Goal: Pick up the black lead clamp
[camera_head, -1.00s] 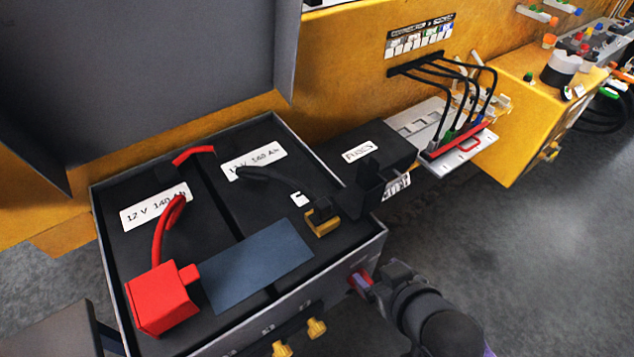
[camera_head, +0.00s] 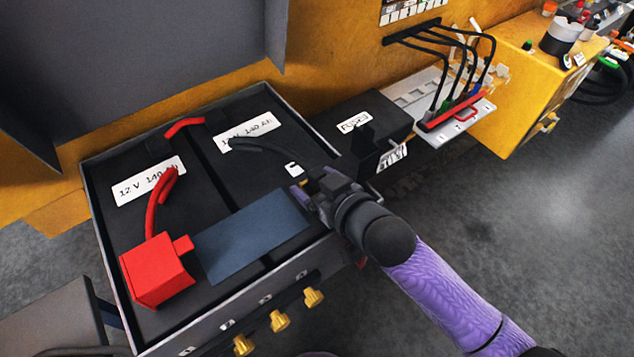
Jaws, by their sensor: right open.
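The black lead (camera_head: 268,150) runs across the right-hand battery toward its right edge. The clamp at its end is mostly hidden behind my right gripper, so I cannot tell whether the fingers touch it. My right gripper (camera_head: 304,190) is open, over the right side of the battery box at the clamp's place. Its purple arm comes in from the lower right. My left gripper is not in view.
The grey battery box (camera_head: 108,290) holds two batteries. A red terminal cover (camera_head: 156,270) and a blue-grey plate (camera_head: 248,236) lie on top. A black fuse box (camera_head: 362,128) stands close behind my right gripper. Brass knobs (camera_head: 280,320) stick out in front.

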